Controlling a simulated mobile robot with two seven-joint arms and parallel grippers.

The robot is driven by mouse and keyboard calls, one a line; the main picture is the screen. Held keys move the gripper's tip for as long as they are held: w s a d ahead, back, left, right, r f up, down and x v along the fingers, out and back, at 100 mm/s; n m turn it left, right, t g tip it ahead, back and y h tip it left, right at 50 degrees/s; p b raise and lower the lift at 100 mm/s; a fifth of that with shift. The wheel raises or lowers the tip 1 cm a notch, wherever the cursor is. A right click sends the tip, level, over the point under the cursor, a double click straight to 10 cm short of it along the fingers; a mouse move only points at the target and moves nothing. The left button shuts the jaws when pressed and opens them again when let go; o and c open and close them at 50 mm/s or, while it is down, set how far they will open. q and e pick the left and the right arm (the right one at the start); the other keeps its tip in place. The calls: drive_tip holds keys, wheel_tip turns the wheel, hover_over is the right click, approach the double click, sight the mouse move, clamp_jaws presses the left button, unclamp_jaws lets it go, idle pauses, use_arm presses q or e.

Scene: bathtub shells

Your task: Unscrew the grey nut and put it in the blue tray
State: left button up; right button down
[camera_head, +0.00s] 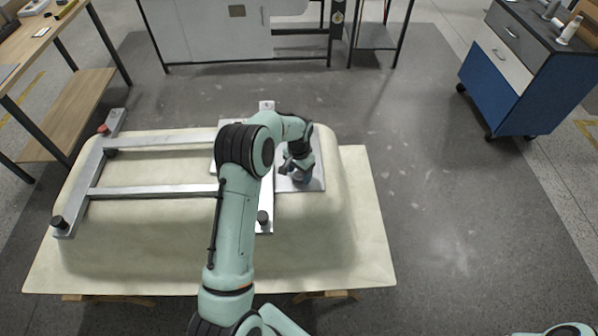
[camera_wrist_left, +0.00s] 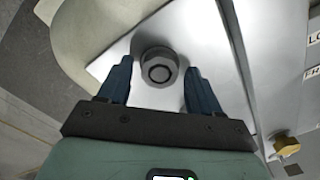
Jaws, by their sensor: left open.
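The grey nut (camera_wrist_left: 158,67) is a round, dark grey piece with a ringed centre. It stands on a bright metal plate (camera_wrist_left: 215,65), which also shows on the tub shell in the head view (camera_head: 315,184). My left gripper (camera_head: 297,177) is over the right end of the shell and points down at the plate. Its two blue fingers are open, one on each side of the nut, with gaps visible between them and it. In the head view the gripper hides the nut. I cannot make out a blue tray. My right gripper is out of view.
The pale tub shell (camera_head: 150,255) carries a metal frame (camera_head: 155,191) with dark knobs at its corners. A yellow knob (camera_wrist_left: 287,144) sits near the plate. A blue cabinet (camera_head: 500,85) stands at right, a wooden workbench (camera_head: 35,40) at left. Floor right of the shell is clear.

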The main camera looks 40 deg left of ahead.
use_arm(q)
drive_tip(key=c, duration=1)
drive_tip(key=n, duration=0.5)
drive_tip(key=shift+c, duration=0.2)
drive_tip(key=n, duration=0.8)
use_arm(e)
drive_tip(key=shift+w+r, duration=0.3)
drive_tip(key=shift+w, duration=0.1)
use_arm(q)
drive_tip(key=o, duration=1.2)
drive_tip(key=shift+c, duration=0.8)
